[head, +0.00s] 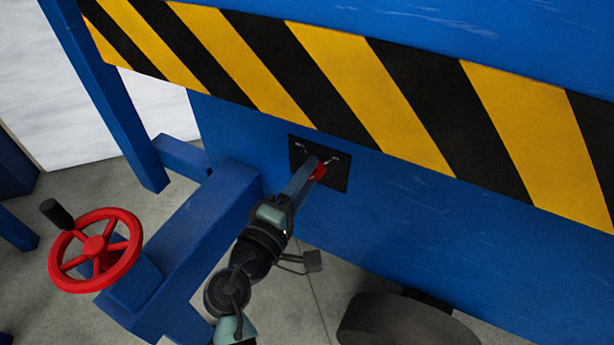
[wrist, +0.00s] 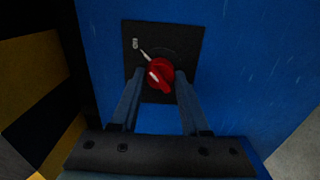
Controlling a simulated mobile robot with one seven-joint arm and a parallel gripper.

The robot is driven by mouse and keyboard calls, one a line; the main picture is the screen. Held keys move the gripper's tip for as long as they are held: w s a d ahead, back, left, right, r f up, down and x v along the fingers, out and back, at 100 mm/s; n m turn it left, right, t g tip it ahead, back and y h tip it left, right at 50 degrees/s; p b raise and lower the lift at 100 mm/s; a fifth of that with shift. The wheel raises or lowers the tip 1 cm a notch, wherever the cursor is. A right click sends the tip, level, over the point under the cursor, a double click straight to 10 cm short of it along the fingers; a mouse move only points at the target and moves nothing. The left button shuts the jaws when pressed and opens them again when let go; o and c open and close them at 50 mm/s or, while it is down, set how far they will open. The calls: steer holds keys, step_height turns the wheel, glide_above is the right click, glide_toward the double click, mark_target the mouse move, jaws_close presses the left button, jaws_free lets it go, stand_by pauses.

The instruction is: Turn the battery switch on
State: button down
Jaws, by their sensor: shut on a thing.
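The battery switch is a red rotary knob (wrist: 161,73) on a black square plate (wrist: 185,38) set in the blue panel. White marks show on the plate around the knob. In the wrist view the knob's white line points to the upper left, and its red handle tapers to the lower right. My gripper (wrist: 158,80) has one finger on each side of the knob and is shut on it. In the head view my gripper (head: 315,166) reaches the plate (head: 338,180), and only a little of the red knob (head: 319,172) shows past the fingers.
A yellow-and-black striped band (head: 330,60) crosses the blue panel (head: 420,215) above the plate. A red handwheel with a black handle (head: 95,248) stands at the left on a blue beam (head: 195,225). A dark wheel (head: 400,322) is at the lower right.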

steer(key=shift+c, duration=2)
jaws_free()
steer(key=shift+s, duration=0.1)
steer(key=p+v, duration=0.3)
steer(key=v, duration=0.9)
steer(key=shift+s+a+p, duration=0.2)
steer(key=shift+s+p, duration=0.1)
steer(key=shift+s, duration=0.05)
